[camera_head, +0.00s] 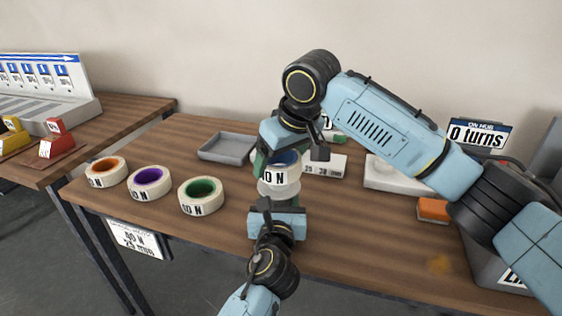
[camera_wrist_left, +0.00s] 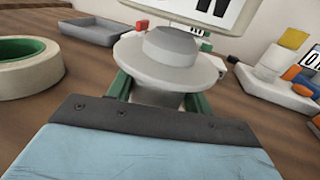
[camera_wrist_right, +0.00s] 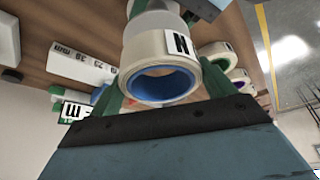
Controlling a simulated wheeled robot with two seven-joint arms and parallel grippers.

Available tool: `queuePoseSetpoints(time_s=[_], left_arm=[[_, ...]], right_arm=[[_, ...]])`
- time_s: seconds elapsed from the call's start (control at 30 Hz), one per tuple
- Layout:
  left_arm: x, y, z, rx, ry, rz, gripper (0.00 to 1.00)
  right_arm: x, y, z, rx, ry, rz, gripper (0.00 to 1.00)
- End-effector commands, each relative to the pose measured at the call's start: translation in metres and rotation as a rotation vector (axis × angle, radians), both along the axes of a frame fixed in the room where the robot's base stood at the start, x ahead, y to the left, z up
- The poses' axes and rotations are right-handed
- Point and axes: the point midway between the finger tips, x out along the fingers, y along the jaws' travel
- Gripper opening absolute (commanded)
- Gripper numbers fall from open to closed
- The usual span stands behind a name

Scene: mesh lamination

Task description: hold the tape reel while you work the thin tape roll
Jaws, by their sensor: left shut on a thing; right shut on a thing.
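A white tape roll with a blue core (camera_head: 280,183) stands over the middle of the table, its label partly readable as "0 N". My right gripper (camera_head: 281,160) reaches down from above and is shut on this roll, which also shows between its green fingers in the right wrist view (camera_wrist_right: 158,50). My left gripper (camera_head: 277,205) is low, just below the roll, and is shut on a pale grey flanged reel (camera_wrist_left: 170,62) in the left wrist view. The reel is mostly hidden in the head view. I cannot tell whether roll and reel touch.
Rolls with orange (camera_head: 105,172), purple (camera_head: 149,182) and green (camera_head: 201,196) cores stand at left. A grey tray (camera_head: 228,147) lies behind. An orange block (camera_head: 433,210) and an "0 turns" sign (camera_head: 478,134) are at right.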

Motion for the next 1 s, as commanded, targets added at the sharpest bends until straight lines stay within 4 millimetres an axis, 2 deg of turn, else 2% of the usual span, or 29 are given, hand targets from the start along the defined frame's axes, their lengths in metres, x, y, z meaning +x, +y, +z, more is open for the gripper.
queuePoseSetpoints(time_s=[0.27,0.73,1.0], left_arm=[[0.0,0.0,-0.001,0.0,0.002,0.001,0.1],[0.0,0.0,-0.001,0.0,0.002,0.0,0.1],[0.0,0.0,-0.001,0.0,0.002,0.001,0.1]], right_arm=[[0.0,0.0,0.008,0.001,-0.002,0.001,0.51],[0.0,0.0,0.044,0.001,0.0,0.0,0.51],[0.0,0.0,0.047,0.001,0.001,0.0,0.51]])
